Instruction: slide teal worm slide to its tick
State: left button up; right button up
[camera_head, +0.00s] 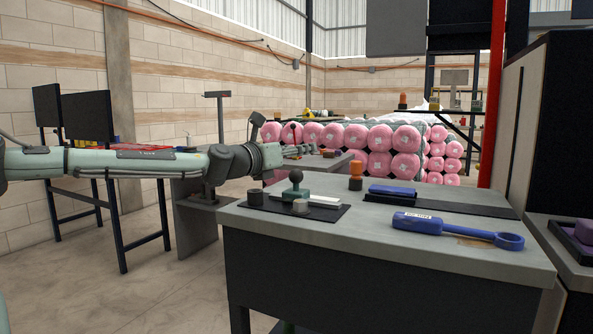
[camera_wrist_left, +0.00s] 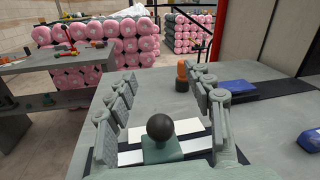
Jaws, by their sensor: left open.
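The teal worm slide (camera_head: 295,190) is a small teal block with a dark ball knob on top. It sits on a dark mat with a white strip (camera_head: 322,200) at the left of the grey bench. In the left wrist view the slide (camera_wrist_left: 163,152) is at the lower middle, over the pale strip. My left gripper (camera_wrist_left: 168,78) is open and empty, its fingers on either side of the knob in that view. I cannot tell how far they are above it. No tick can be made out. My right gripper is not in view.
An orange-topped post (camera_head: 356,175), a blue block (camera_head: 392,190) and a blue ring-ended tool (camera_head: 455,230) are further right. The bench front (camera_head: 380,245) is clear.

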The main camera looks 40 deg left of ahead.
pick_arm(q)
jog(key=shift+r, duration=1.8)
